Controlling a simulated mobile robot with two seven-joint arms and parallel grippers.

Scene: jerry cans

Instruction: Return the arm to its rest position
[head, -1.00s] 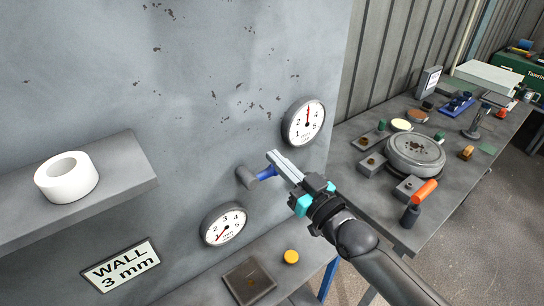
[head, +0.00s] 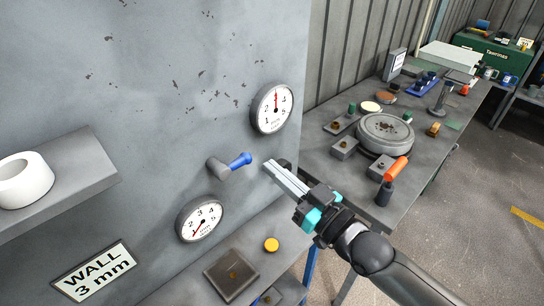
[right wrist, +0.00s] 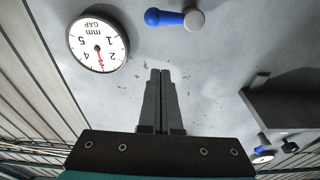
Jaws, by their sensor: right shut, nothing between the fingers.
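My right gripper (head: 268,167) is shut and empty, a little to the right of a blue-handled lever (head: 240,160) on the grey wall panel. In the head view a gap shows between its fingertips and the lever. In the right wrist view the shut fingers (right wrist: 160,75) point toward the grey wall, and the blue lever (right wrist: 165,18) is at the top, apart from them. My left gripper is not in view.
An upper gauge (head: 271,108) and a lower gauge (head: 200,219) are on the panel. A shelf (head: 85,165) at left holds a white roll (head: 24,180). A cluttered workbench (head: 325,160) stands at right, with an orange-handled tool (head: 396,170). Open floor lies farther right.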

